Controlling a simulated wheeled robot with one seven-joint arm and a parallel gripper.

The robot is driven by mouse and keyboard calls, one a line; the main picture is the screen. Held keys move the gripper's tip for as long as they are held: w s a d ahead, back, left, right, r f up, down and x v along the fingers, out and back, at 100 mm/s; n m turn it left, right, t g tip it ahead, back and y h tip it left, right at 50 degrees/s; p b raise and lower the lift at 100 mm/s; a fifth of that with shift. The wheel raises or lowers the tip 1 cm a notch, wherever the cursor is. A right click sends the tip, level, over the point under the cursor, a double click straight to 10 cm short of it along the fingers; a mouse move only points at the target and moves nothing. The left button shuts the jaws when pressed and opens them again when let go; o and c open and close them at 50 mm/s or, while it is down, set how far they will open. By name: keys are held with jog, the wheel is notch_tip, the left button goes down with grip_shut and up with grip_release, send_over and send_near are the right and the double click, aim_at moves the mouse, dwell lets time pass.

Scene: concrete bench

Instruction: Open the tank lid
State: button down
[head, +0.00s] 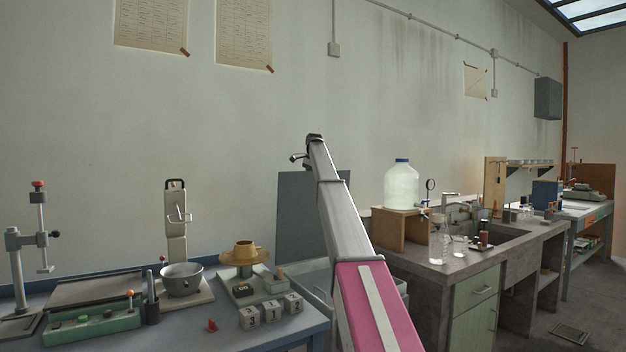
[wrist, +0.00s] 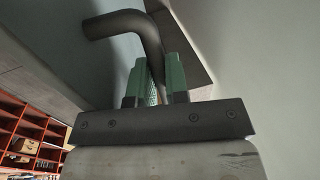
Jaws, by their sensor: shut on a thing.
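The tank (head: 315,275) stands in the gap between the blue bench and the concrete bench, mostly hidden behind my arm. A dark grey panel that looks like its lid (head: 296,225) stands raised, close to upright, above it. My gripper (head: 297,158) is at the top of my raised arm, near the panel's upper edge. In the wrist view, the green fingers of my gripper (wrist: 155,92) are closed around a dark bent bar, the handle (wrist: 124,24). Where the handle joins the lid is unclear.
The blue bench at left holds a mortar-like bowl (head: 182,279), a yellow dish (head: 245,250) and several numbered cubes (head: 271,311). The concrete bench (head: 440,262) at right carries a large bottle (head: 401,186) on a wooden stand and glassware.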

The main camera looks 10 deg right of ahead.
jog(key=shift+w+a+f, duration=0.2)
jog(key=shift+w+f, duration=0.05)
jog(key=shift+w, duration=0.05)
jog(key=c, duration=1.1)
grip_release()
jog(key=shift+r, duration=0.1)
jog(key=r, duration=0.3)
jog(key=s+r, duration=0.1)
jog(key=r, duration=0.3)
jog(key=s+d+r, duration=0.1)
jog(key=r, duration=0.3)
